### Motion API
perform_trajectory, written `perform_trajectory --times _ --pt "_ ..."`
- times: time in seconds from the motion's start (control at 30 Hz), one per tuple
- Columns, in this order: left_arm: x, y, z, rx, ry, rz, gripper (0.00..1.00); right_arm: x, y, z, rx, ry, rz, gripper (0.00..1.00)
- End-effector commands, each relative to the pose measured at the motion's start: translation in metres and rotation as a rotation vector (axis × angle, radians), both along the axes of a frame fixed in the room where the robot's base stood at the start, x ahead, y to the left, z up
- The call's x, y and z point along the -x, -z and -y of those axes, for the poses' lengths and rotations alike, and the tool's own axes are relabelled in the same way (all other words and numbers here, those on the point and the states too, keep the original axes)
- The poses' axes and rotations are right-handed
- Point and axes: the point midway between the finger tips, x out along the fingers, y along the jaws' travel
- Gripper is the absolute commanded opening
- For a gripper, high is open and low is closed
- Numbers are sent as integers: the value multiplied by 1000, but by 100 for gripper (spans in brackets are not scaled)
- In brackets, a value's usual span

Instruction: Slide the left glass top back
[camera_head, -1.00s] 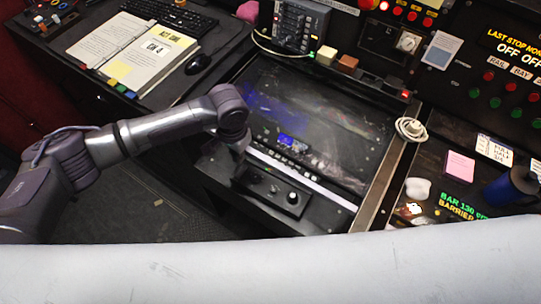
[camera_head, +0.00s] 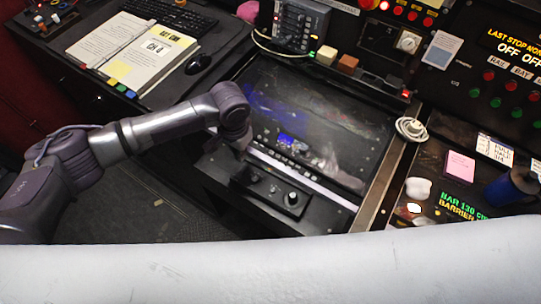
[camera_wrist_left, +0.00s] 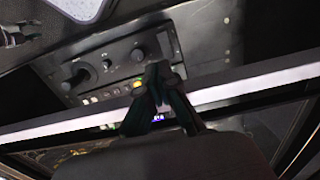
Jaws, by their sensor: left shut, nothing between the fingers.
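The glass top (camera_head: 320,120) is a dark, reflective pane over the middle console, with a pale strip (camera_head: 312,183) along its front edge. The strip also crosses the left wrist view (camera_wrist_left: 255,86). My left gripper (camera_wrist_left: 158,82) is shut and empty, its dark fingertips over the strip near a lit yellow button. I cannot tell whether they touch it. In the head view, my left gripper (camera_head: 240,150) is at the pane's front left corner, mostly hidden by its own wrist. My right gripper is not in view.
A black knob panel (camera_head: 270,190) lies in front of the strip. An open binder (camera_head: 135,52) and a mouse (camera_head: 198,64) are at the left. A coiled white cable (camera_head: 411,129) and a dark blue mug (camera_head: 511,187) are at the right. Small boxes (camera_head: 347,64) stand behind the pane.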

Motion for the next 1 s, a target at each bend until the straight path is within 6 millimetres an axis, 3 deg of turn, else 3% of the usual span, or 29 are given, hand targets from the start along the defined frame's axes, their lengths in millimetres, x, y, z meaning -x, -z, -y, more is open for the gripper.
perform_trajectory --times 1.0 --pt "-60 0 45 4 0 4 0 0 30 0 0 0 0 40"
